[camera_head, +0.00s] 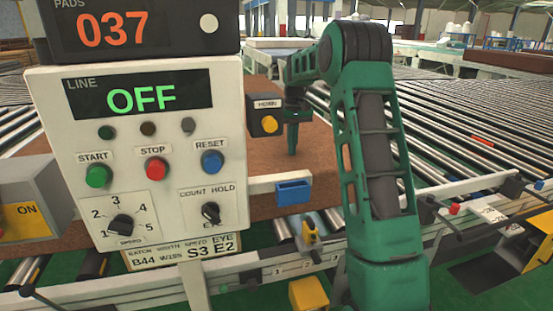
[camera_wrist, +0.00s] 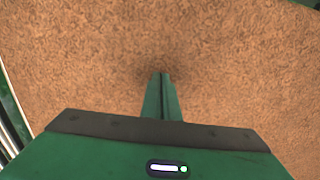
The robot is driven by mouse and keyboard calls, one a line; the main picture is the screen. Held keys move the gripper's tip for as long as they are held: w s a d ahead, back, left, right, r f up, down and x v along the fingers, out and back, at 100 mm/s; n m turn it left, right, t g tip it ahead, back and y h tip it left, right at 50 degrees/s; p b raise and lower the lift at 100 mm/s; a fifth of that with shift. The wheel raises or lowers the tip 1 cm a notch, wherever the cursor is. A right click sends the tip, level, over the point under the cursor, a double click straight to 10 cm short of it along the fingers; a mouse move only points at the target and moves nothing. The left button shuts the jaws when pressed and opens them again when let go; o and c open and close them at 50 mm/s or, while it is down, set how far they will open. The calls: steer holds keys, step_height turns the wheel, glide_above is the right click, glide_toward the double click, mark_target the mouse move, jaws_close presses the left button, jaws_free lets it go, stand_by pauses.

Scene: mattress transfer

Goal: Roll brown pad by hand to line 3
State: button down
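The brown pad (camera_head: 316,165) is a thick, fibrous block lying on the rollers behind the control box, which hides part of it. It fills most of the wrist view (camera_wrist: 80,70). My gripper (camera_head: 292,152) points down at the pad's top, right of the control box. In the wrist view my gripper (camera_wrist: 161,76) has its fingers together with nothing between them. A dark shadow surrounds the tips, so they are at or very near the surface; I cannot tell whether they press on it. A marked scale (camera_head: 305,266) with small numbers runs along the front rail.
The control box (camera_head: 140,160) shows line OFF and pads 037. A yellow pointer (camera_head: 310,234) and a blue block (camera_head: 293,192) are at the pad's front side. Bare rollers (camera_head: 460,130) extend right. Another control box (camera_head: 30,205) stands at the left edge.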

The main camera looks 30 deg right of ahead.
steer(key=shift+s+d+f, duration=0.1)
steer(key=shift+s+d, duration=1.1)
steer(key=shift+d, duration=2.85)
steer(key=shift+s+d+f, duration=0.15)
steer(key=shift+s+d, duration=1.1)
steer(key=shift+d, duration=2.85)
steer(key=shift+s+d+f, duration=0.1)
steer(key=shift+s+d, duration=1.1)
steer(key=shift+d, duration=2.85)
steer(key=s+d, duration=0.1)
steer(key=d, duration=0.5)
steer(key=shift+s+d+r, duration=0.2)
steer(key=shift+s+r, duration=0.05)
steer(key=shift+r, duration=0.2)
steer(key=s+d, duration=0.1)
steer(key=d, duration=0.5)
steer(key=shift+s+f, duration=0.2)
steer(key=shift+s, duration=0.1)
